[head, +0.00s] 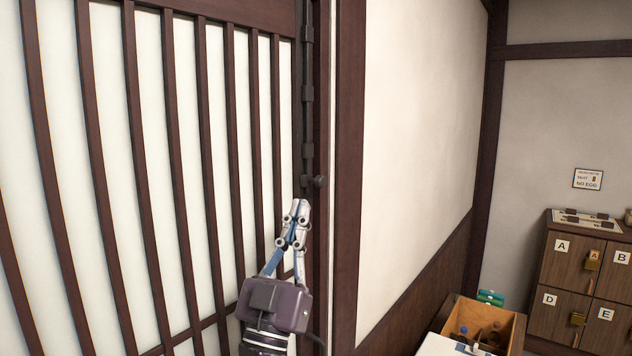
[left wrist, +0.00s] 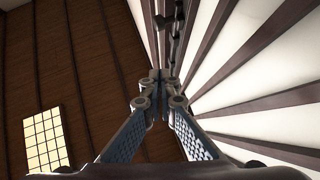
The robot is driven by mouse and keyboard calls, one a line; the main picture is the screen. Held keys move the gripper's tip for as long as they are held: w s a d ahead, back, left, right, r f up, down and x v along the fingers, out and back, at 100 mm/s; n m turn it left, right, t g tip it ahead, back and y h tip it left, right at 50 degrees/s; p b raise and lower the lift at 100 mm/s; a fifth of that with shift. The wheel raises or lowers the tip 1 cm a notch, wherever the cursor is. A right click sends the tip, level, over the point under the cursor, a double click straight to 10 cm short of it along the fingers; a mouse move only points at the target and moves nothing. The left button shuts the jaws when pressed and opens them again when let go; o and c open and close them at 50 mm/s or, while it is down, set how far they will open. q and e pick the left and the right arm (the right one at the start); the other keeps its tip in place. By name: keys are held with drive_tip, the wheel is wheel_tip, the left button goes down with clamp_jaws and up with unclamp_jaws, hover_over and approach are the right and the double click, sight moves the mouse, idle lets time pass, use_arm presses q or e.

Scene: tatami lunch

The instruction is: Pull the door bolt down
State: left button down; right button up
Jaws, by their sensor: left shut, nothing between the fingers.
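The door bolt (head: 307,92) is a dark vertical rod on the right edge of the slatted door (head: 186,120), held by several brackets. Its round dark knob (head: 319,182) sticks out near the rod's lower end. My left gripper (head: 299,207) is shut and empty, pointing up, with its fingertips just below and left of the knob. I cannot tell whether they touch the bolt. In the left wrist view the shut fingertips (left wrist: 160,76) point toward the dark bolt (left wrist: 174,48), which runs along the door slats. My right gripper is not in view.
A dark door post (head: 348,170) and a pale wall stand right of the bolt. A wooden box (head: 513,334) with bottles is at the lower right. Lettered lockers (head: 566,275) with padlocks stand at the far right, below a small sign (head: 588,179).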

use_arm(q)
wheel_tip(320, 180, up, 8)
drive_tip(key=p, duration=0.5)
hover_over(320, 186)
drive_tip(key=s+a, duration=0.1)
drive_tip(key=s, duration=0.3)
drive_tip(key=f, duration=0.1)
drive_tip(key=w+f, duration=0.1)
drive_tip(key=w+f+p, duration=0.1)
drive_tip(key=f, duration=0.1)
drive_tip(key=shift+w+d+f, duration=0.1)
wheel_tip(320, 186, down, 4)
drive_tip(key=b, duration=0.3)
drive_tip(key=shift+r, duration=0.25)
